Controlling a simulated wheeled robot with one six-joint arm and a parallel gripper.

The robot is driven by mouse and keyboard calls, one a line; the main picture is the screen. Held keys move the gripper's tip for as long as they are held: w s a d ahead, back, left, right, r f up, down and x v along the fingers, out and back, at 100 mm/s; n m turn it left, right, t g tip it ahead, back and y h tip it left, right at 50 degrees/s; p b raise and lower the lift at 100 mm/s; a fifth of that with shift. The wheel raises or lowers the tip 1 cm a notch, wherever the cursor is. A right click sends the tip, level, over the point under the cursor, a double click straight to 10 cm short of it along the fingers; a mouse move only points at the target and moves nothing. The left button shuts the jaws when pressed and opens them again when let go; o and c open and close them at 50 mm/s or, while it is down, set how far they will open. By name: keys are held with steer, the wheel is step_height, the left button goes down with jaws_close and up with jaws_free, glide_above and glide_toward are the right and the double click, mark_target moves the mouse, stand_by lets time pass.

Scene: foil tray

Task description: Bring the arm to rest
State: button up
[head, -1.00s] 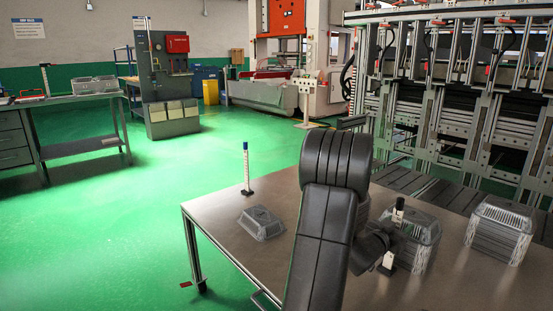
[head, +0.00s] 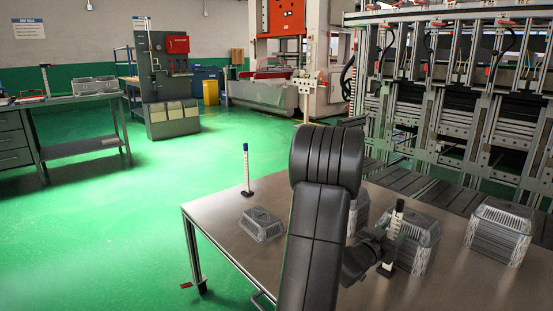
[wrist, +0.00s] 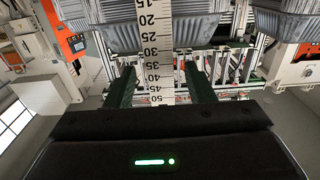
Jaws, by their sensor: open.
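My gripper (head: 388,248) is at the front of the foil tray stacks, low over the table in the head view. In the wrist view its two dark green fingers (wrist: 160,84) are apart. A white measuring scale (wrist: 158,45) with black numbers shows between the fingers. I cannot tell whether either finger touches it. In the head view this upright scale (head: 396,220) has a dark top, and my gripper hides part of it. My black arm crosses the table's middle.
The metal table (head: 225,212) carries a single foil tray (head: 262,224), a blue-topped scale (head: 246,168) and foil stacks in the middle (head: 420,238), at right (head: 498,232) and partly behind my arm (head: 359,212). Green floor is free to the left.

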mark_target(400, 201)
steer(key=b+x, duration=0.1)
steer(key=x, duration=0.3)
steer(key=shift+w+d+f, duration=0.15)
steer(key=shift+f, duration=0.05)
step_height(400, 201, up, 10)
steer(key=p, duration=0.4)
steer(key=shift+r, duration=0.25)
